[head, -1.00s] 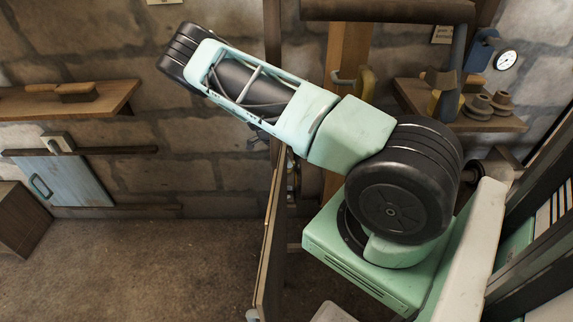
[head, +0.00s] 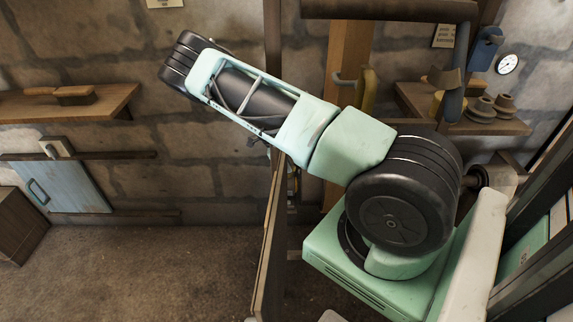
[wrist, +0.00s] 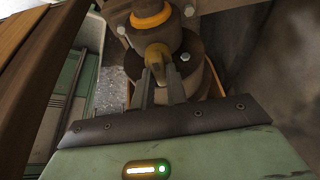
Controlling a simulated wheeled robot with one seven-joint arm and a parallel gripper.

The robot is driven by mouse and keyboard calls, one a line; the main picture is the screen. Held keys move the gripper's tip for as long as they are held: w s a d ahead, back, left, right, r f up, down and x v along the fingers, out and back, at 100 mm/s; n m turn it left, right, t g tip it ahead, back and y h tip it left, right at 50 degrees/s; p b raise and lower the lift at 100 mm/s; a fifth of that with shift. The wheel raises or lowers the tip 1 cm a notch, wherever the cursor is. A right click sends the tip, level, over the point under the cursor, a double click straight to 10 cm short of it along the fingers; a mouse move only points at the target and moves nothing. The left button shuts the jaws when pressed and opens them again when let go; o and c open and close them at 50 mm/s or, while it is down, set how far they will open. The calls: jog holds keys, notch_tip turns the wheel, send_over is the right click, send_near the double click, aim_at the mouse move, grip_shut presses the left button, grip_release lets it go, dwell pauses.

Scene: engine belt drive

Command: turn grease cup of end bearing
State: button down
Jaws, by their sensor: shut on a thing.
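In the wrist view, my gripper (wrist: 160,88) has its two grey fingers close together on a small brass-yellow cup (wrist: 157,54), which looks like the grease cup. The fingers reach it from the near side. Behind it is a dark, round bearing housing (wrist: 187,46) with a bolt on its face. The lower part of the cup is hidden by the fingers, and I cannot tell how far it is turned. In the head view, my arm hides the gripper and the cup.
An orange ring (wrist: 152,16) sits just beyond the cup. A wooden beam (wrist: 35,55) runs close along the left in the wrist view. In the head view, a wooden shelf (head: 480,125) with several small parts and a gauge (head: 507,64) are at right.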

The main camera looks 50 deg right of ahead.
jog(key=c, duration=1.4)
grip_release()
jog(key=shift+r, duration=0.1)
jog(key=b+v, duration=0.1)
jog(key=v, duration=1.6)
jog(key=shift+r, duration=0.15)
